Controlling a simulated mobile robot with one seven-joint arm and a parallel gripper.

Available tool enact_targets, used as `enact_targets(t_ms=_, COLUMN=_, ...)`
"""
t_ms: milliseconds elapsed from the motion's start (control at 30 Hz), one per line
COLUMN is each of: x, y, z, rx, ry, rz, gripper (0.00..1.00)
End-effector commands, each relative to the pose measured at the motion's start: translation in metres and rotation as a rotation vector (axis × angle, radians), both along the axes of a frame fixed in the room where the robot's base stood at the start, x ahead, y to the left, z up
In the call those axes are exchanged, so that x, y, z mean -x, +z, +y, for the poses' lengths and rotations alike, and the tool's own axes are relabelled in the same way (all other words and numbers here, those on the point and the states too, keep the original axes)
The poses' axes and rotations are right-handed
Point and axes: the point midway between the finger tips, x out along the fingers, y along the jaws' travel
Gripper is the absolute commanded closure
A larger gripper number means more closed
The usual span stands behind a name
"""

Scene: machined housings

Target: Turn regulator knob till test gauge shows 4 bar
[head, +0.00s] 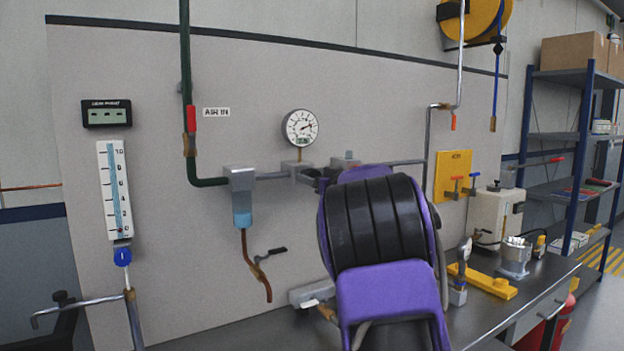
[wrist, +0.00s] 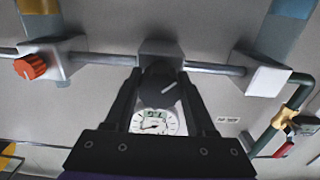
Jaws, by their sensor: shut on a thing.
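The black regulator knob (wrist: 160,80), with a white mark on its face, sits below a grey block on the pipe run in the wrist view. My gripper (wrist: 158,88) has one finger on each side of it and is shut on it. A round white gauge (wrist: 153,121) with a small digital window shows upside down between the fingers.
An orange knob (wrist: 30,66) is on a white block left in the wrist view. A filter with a blue bowl (head: 242,205) hangs left of my arm. A tube scale (head: 115,190) is far left.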

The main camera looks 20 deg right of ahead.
Motion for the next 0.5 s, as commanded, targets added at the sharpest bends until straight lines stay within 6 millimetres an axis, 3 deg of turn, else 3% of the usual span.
enact_targets(t_ms=267, x=0.0001, y=0.0005, z=-0.0003, rx=0.06, ry=0.0, rz=-0.012, gripper=1.0)
enact_targets(t_ms=500, x=0.0001, y=0.0005, z=-0.0003, rx=0.219, ry=0.0, rz=-0.042, gripper=1.0)
